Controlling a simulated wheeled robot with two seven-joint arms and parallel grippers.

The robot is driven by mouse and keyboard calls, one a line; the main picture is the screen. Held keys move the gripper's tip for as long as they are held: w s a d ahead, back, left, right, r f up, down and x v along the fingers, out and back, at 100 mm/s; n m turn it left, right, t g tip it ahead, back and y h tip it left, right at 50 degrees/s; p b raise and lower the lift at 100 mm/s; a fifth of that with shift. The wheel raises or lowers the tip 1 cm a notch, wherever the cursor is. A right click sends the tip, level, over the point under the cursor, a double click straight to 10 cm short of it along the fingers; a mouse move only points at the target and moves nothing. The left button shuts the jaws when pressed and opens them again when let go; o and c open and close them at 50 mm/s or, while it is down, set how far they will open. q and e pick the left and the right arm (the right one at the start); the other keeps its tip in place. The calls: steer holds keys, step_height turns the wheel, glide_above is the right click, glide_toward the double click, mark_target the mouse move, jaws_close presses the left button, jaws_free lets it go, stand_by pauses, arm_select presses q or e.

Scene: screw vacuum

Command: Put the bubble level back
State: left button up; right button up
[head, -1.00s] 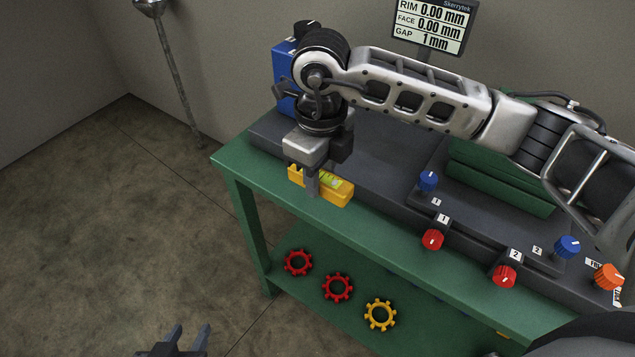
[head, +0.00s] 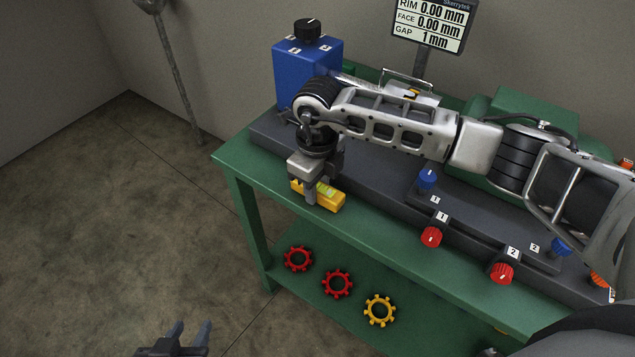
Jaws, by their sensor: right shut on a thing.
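The yellow bubble level (head: 330,200) with a greenish vial is at the left end of the green bench (head: 232,158), by its front edge. My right gripper (head: 311,197) points down and is shut on the level, its fingers across the middle. I cannot tell whether the level rests on the bench top or hangs just above it. My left gripper (head: 188,336) is open and empty at the bottom left, over the floor and away from the bench.
A blue box (head: 300,68) with a black knob stands behind my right wrist. A dark base carries blue (head: 427,179) and red knobs (head: 431,237). A display (head: 432,22) stands behind. The lower shelf holds two red gear-shaped rings (head: 337,283) and a yellow one (head: 380,310).

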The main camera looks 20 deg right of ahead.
steer(key=shift+f, duration=0.25)
steer(key=o, duration=0.8)
steer(key=shift+r, duration=0.1)
steer(key=shift+o, duration=0.2)
steer(key=shift+r, duration=0.7)
step_height(320, 180, up, 11)
steer(key=shift+b, duration=0.35)
